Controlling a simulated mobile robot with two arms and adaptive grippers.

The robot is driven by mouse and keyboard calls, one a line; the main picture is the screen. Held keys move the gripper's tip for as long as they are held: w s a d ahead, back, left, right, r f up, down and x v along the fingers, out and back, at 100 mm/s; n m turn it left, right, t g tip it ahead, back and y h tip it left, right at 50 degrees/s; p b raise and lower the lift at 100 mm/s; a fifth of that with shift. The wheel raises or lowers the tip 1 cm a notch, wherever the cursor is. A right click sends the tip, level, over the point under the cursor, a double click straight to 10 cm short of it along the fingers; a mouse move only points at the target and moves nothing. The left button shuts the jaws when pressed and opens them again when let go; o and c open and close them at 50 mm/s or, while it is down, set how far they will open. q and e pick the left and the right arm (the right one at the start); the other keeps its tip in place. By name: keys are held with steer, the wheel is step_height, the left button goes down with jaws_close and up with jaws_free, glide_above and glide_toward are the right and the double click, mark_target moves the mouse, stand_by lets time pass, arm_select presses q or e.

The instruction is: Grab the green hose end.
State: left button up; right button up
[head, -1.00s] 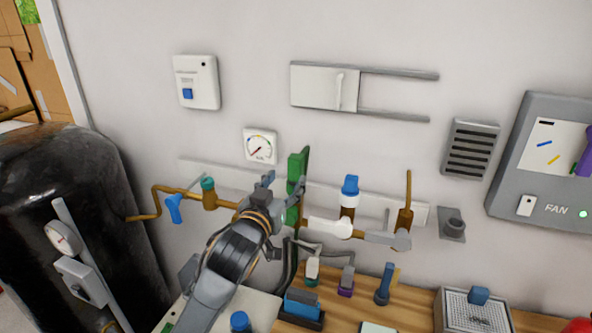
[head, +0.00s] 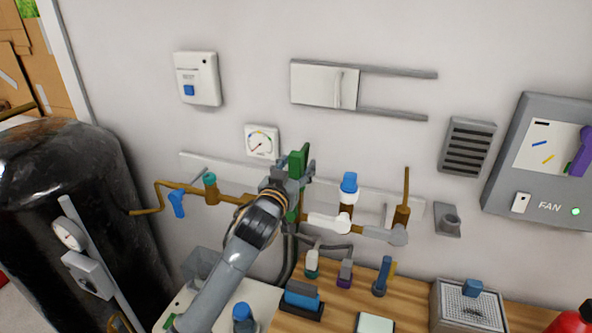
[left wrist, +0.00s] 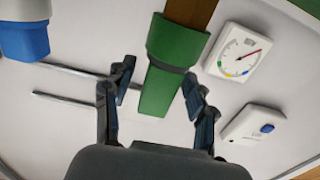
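A green upright part (head: 298,162) stands on the brown wall pipe in the middle of the head view. In the left wrist view its green block and collar (left wrist: 160,88) show below a brown pipe. My left gripper (head: 294,174) is at this part. In the left wrist view the left gripper (left wrist: 160,97) is open, one finger on each side of the green block, with gaps visible. A small hose end with a white body and a green base (head: 312,264) stands on the wooden bench, apart from the gripper. My right gripper is not in view.
A blue-topped valve (head: 348,188) and white fitting (head: 328,223) sit close right of the gripper. A gauge (head: 262,142) is on the wall to the left. A black tank (head: 65,190) stands far left. The wooden bench (head: 410,292) holds several small items.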

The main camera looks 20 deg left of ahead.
arm_select(q)
jaws_close()
